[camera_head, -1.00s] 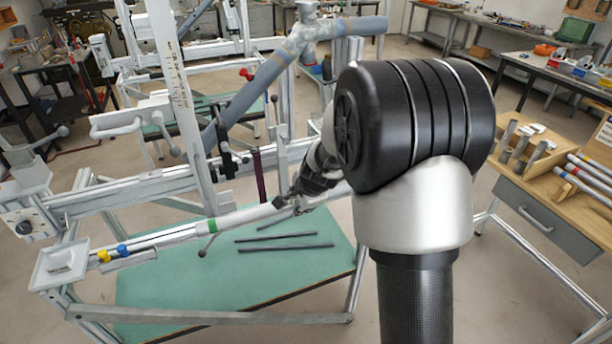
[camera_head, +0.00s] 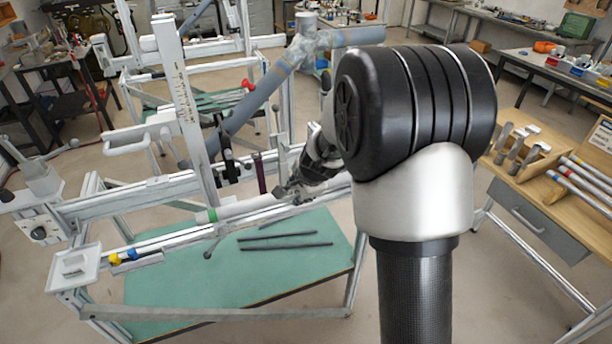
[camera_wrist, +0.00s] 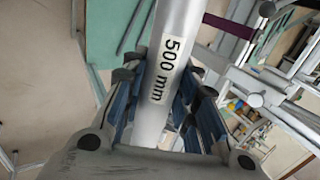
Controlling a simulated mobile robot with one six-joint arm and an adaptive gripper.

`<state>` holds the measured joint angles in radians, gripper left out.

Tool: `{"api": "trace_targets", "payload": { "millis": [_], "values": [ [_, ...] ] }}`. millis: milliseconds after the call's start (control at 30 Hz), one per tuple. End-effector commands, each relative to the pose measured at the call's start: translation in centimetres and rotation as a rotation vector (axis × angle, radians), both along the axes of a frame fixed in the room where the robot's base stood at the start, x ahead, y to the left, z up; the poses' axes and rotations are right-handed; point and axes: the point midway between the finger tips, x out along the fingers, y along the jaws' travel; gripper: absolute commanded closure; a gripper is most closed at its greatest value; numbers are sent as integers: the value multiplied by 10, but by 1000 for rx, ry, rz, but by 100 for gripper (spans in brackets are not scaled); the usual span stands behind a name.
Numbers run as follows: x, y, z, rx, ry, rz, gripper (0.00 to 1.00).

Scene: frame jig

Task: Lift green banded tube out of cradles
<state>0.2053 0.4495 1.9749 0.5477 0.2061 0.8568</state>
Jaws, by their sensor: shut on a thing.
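The tube (camera_head: 240,208) is pale silver with a green band (camera_head: 207,215) near its left end. My gripper (camera_head: 298,188) is shut around the tube toward its right part. In the wrist view the tube (camera_wrist: 178,40) passes between both fingers (camera_wrist: 160,108) and shows a "500 mm" label. The green-banded end stands slightly above the front rail of the frame jig (camera_head: 165,241). The cradles are too small or hidden to make out clearly, and my arm hides the tube's right end.
A green tabletop (camera_head: 170,285) with dark rods (camera_head: 285,246) lies below. The frame's upright post (camera_head: 185,110) stands close behind the tube's left end. A bench with other tubes (camera_head: 590,180) is at right.

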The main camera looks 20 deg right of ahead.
Motion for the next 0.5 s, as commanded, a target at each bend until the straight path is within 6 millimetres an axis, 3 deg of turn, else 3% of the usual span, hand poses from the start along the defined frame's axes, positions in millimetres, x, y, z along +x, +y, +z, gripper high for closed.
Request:
{"api": "trace_targets", "payload": {
  "millis": [500],
  "values": [
    [1, 0, 39, -1, -2, -1, 96]
  ]
}}
